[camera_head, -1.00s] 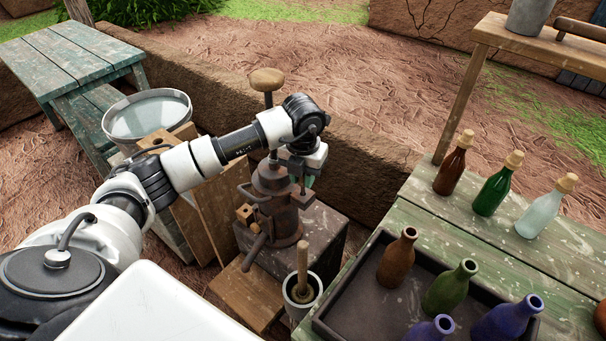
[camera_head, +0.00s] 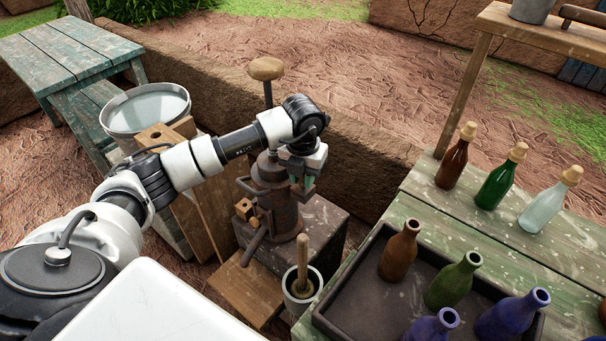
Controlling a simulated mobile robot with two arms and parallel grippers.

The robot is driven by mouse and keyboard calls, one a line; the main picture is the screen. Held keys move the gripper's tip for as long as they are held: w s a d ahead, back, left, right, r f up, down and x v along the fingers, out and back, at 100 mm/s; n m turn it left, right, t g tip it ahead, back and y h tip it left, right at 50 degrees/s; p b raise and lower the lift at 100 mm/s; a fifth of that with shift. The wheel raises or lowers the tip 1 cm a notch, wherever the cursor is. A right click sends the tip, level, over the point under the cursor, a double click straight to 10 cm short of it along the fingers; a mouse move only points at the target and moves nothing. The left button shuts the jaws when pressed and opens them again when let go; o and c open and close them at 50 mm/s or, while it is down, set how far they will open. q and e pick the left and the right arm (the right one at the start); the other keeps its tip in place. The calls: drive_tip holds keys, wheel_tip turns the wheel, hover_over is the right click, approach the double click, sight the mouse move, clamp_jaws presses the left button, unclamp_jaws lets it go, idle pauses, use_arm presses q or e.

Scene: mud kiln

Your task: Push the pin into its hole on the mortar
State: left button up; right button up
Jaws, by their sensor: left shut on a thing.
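The mortar (camera_head: 284,218) is a rusty brown metal cylinder standing upright on a dark block. A rod with a round wooden knob (camera_head: 266,69) rises above it. My left arm reaches in from the left, and my left gripper (camera_head: 302,189) points down at the mortar's upper right side. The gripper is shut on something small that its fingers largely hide. I cannot make out the pin or its hole clearly. My right gripper is not in view.
A small pot with a wooden pestle (camera_head: 302,258) stands in front of the block. At right, a green table holds corked bottles (camera_head: 497,178) and a dark tray (camera_head: 352,292) of more bottles. A metal basin (camera_head: 146,112) and wooden boards stand at left.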

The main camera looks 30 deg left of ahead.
use_arm(q)
drive_tip(key=shift+f+b, duration=0.35)
drive_tip(key=shift+f, duration=0.25)
drive_tip(key=o, duration=0.9)
wheel_tip(320, 180, up, 11)
drive_tip(key=shift+f+b, duration=0.1)
drive_tip(key=shift+b, duration=0.5)
